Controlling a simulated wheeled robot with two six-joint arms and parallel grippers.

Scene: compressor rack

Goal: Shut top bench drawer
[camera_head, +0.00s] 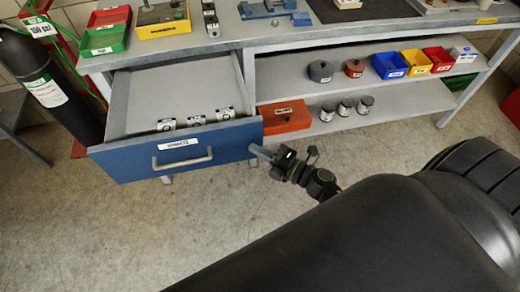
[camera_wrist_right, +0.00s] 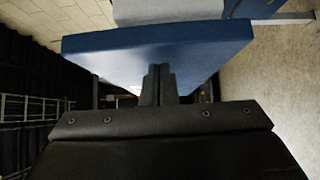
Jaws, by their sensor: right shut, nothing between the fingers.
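The top bench drawer stands pulled out, with a blue front (camera_head: 225,140), a grey handle (camera_head: 182,160) and a white label. Several small white boxes (camera_head: 196,120) sit inside it near the front. My right gripper (camera_head: 256,150) is shut and empty, with its tips at the right end of the drawer front, beside the handle rather than on it. In the right wrist view the shut fingers (camera_wrist_right: 158,72) are close against the blue panel (camera_wrist_right: 190,50); I cannot tell whether they touch. My left gripper is not in view.
The grey bench (camera_head: 310,28) carries red, green and yellow bins. Shelves to the right hold a red box (camera_head: 285,117), tins and coloured bins. A black gas cylinder (camera_head: 45,85) stands left of the drawer. The floor in front is clear.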

